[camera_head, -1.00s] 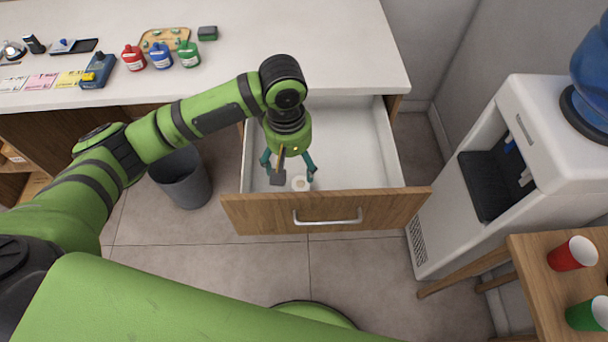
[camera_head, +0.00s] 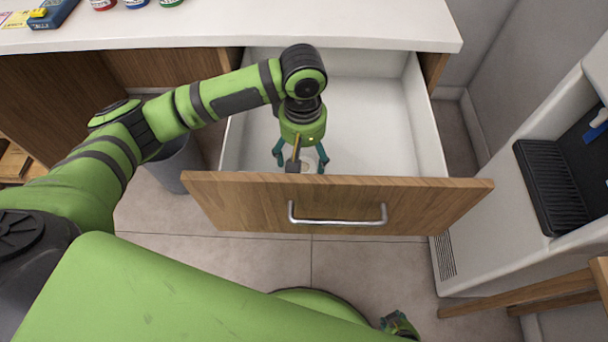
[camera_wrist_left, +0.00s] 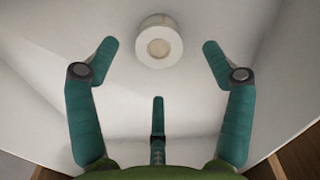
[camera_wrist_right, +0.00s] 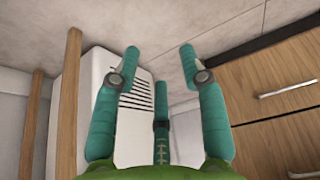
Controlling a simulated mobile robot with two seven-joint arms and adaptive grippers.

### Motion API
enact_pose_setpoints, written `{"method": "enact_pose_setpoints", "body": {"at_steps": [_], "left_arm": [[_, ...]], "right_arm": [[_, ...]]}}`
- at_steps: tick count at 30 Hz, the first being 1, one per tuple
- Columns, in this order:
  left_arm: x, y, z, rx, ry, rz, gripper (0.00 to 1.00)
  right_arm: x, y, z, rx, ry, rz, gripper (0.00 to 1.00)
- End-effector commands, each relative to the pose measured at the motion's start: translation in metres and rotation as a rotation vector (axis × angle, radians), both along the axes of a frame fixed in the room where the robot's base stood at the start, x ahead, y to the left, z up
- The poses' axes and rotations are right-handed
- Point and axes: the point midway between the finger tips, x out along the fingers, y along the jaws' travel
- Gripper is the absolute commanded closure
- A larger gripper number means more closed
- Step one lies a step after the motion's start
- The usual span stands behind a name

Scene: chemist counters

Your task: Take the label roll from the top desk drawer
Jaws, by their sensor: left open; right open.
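The top desk drawer (camera_head: 235,205) is pulled open, with a wooden front and a metal handle (camera_head: 337,219). The white label roll (camera_wrist_left: 159,41) lies on the drawer floor in the left wrist view, ahead of the fingertips and between their lines. In the head view the roll (camera_head: 308,164) is mostly hidden behind my left gripper. My left gripper (camera_head: 301,165) is inside the drawer, above its floor, open and empty. In the left wrist view its fingers (camera_wrist_left: 160,48) are spread wide. My right gripper (camera_head: 399,326) is low at the bottom of the head view; its fingers (camera_wrist_right: 159,55) are open and empty.
The white counter top (camera_head: 330,25) overhangs the drawer's back. A grey bin (camera_head: 172,165) stands left of the drawer. A white water dispenser (camera_head: 487,215) and a wooden table (camera_head: 545,292) stand at the right. The rest of the drawer floor looks clear.

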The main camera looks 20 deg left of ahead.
Motion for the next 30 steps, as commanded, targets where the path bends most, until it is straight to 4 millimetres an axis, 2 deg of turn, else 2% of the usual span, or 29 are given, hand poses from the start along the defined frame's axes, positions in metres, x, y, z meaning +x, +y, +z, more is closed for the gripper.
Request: {"method": "enact_pose_setpoints", "body": {"at_steps": [12,16,22,23,27,30], "left_arm": [[0.001,0.000,-0.056,0.002,0.003,0.000,0.18],[0.001,0.000,-0.064,0.001,0.001,0.000,0.18],[0.001,0.000,-0.065,0.001,0.000,0.000,0.18],[0.001,0.000,-0.065,0.001,0.000,0.000,0.22],[0.001,0.000,-0.065,0.001,0.001,0.000,0.78],[0.001,0.000,-0.065,0.001,0.001,0.000,0.80]], "right_arm": [[0.031,0.002,-0.001,0.007,-0.065,0.004,0.57],[0.033,0.003,-0.001,0.006,-0.064,0.004,0.57],[0.033,0.003,0.000,0.007,-0.064,0.003,0.57],[0.033,0.003,0.000,0.007,-0.064,0.003,0.57],[0.033,0.003,0.000,0.007,-0.064,0.003,0.57],[0.033,0.003,0.000,0.006,-0.064,0.003,0.57]]}}
